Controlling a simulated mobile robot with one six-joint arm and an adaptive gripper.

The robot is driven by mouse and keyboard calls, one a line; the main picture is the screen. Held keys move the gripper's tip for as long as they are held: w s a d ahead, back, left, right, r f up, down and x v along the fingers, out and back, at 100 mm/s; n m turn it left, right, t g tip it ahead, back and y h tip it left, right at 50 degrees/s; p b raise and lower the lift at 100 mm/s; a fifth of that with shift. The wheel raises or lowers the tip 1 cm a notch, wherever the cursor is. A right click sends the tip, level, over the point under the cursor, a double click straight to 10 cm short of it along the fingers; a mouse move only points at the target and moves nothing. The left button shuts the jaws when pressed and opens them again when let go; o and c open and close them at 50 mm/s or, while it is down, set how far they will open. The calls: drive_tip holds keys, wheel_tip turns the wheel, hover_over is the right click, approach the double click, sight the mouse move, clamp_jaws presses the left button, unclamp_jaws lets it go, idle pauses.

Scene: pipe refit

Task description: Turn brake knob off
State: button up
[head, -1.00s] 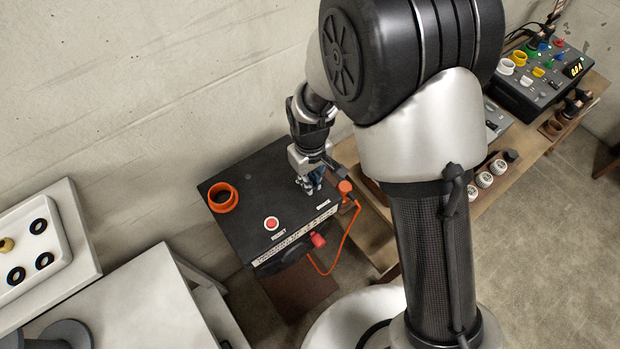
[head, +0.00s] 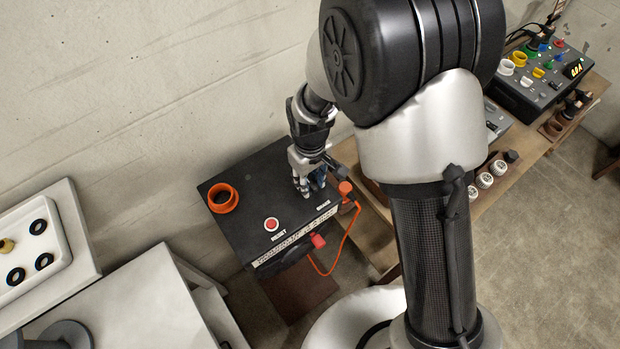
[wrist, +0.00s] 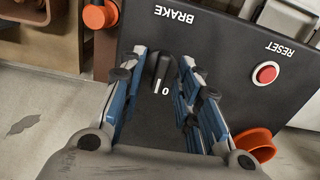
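The brake knob (wrist: 161,68) is black and stands on a dark box (head: 245,190), below the upside-down word BRAKE in the wrist view. A white line on the knob lies beside a white 0 mark. My gripper (head: 308,190) is over the right part of the box in the head view, and its fingers hide the knob there. In the wrist view its blue-sided fingers are spread on either side of the knob, with dark gaps showing between. The gripper appears open, holding nothing.
A red RESET button (head: 271,224) and an orange ring (head: 222,197) are on the box top. An orange plug (head: 345,188) with a cable is at its right edge, and a red knob (head: 318,240) is on its front. A control panel (head: 540,75) stands back right.

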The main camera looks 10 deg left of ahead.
sight(312, 183)
wheel_tip(312, 183, up, 12)
idle(0.6)
idle(0.5)
drive_tip(key=s+d+r+m+t+b, duration=0.1)
drive_tip(key=s+d+r+m+b, duration=0.2)
drive_tip(key=d, duration=0.4)
drive_tip(key=s+d+r+m+t+b, duration=0.1)
drive_tip(key=d+r+m+b, duration=0.1)
drive_tip(key=d+r, duration=0.35)
drive_tip(key=s+d+f+m+t+b, duration=0.2)
drive_tip(key=s+d+m+b, duration=0.2)
drive_tip(key=s+d, duration=0.7)
drive_tip(key=shift+d+f+m+t+b, duration=0.3)
drive_tip(key=shift+m+b, duration=0.1)
drive_tip(key=shift+m, duration=0.1)
